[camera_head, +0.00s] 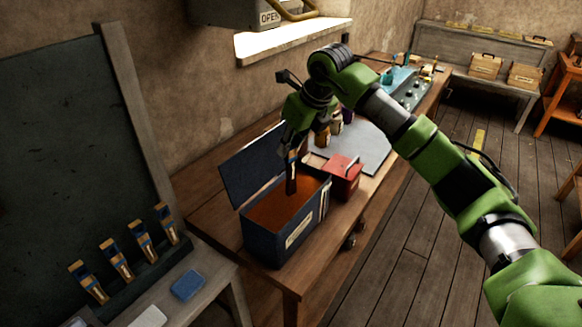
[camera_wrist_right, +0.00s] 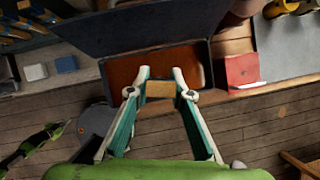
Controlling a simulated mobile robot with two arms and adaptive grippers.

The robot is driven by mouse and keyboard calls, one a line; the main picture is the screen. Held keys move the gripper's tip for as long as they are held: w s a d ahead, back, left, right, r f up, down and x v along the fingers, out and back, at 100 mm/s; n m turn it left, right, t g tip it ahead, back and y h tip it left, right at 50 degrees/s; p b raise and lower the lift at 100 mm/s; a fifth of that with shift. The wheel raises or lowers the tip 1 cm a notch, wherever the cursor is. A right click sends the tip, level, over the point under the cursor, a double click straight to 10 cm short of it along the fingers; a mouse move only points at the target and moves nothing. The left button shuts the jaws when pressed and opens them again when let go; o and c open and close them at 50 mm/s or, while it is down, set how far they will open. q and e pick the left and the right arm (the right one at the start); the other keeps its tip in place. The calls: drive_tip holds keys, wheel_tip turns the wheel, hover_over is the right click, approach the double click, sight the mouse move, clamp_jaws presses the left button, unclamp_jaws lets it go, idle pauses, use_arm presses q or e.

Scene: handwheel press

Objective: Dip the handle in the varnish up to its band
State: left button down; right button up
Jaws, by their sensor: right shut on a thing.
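My right gripper (camera_head: 294,138) is shut on a handle (camera_head: 291,178) and points down over the open blue tank (camera_head: 284,246). The handle hangs roughly upright, with a light patch near the jaws and a dark lower part. In the right wrist view, the handle's tan end (camera_wrist_right: 160,89) sits between the fingertips (camera_wrist_right: 160,80). Orange-brown varnish (camera_head: 272,212) fills the tank's inside. The handle's lower tip appears over the varnish; I cannot tell whether it touches the surface. The band's height against the varnish is unclear.
The tank's raised lid (camera_head: 250,165) stands behind the opening. A red box (camera_head: 343,180) is close to its right, with a grey mat (camera_head: 365,148) beyond. Several handles stand in a rack (camera_head: 137,270) at left, near a blue block (camera_head: 187,286).

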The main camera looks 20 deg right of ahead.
drive_tip(key=shift+r, duration=0.1)
idle(0.3)
drive_tip(key=shift+r+p, duration=1.25)
drive_tip(key=shift+r, duration=0.7)
drive_tip(key=shift+f, duration=0.1)
